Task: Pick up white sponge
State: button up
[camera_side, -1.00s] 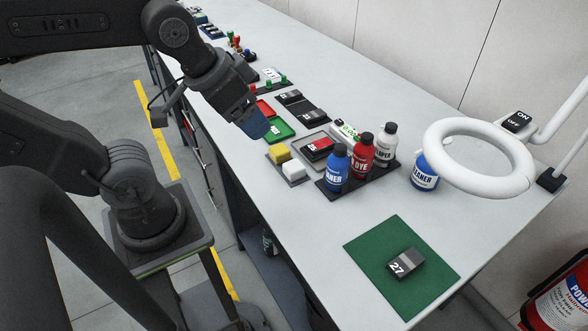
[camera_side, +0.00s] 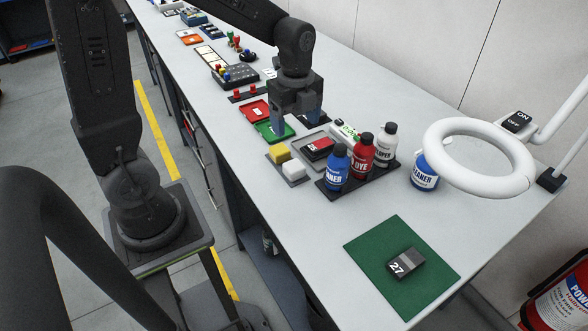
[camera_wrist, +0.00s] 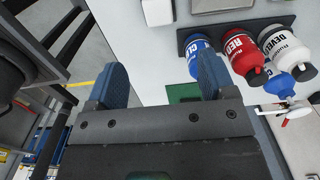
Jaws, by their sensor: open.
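The white sponge (camera_side: 293,169) sits on a small grey tray (camera_side: 299,181), next to a yellow sponge (camera_side: 280,153), near the table's front edge. In the wrist view a white block at the top edge, left of the bottles, appears to be the white sponge (camera_wrist: 157,12). My gripper (camera_side: 295,122) points down with its two blue fingers apart and empty. It is above the table, over the area of the green tray, up and behind the sponge in the side view. The fingers also show in the wrist view (camera_wrist: 160,82).
Blue (camera_side: 337,167), red (camera_side: 362,158) and white (camera_side: 385,146) bottles stand in a black holder right of the sponges. A black-and-red device (camera_side: 318,148) lies on a tray behind. A ring lamp (camera_side: 480,158) overhangs the right. The green mat (camera_side: 380,247) holds a block marked 27.

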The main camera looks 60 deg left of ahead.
aim_at(294, 165)
notch_tip(294, 165, down, 14)
jog(key=shift+s+a+r, duration=0.1)
jog(key=shift+a+r, duration=0.05)
dwell(0.5)
jog(key=shift+c, duration=0.3)
jog(key=c, duration=0.9)
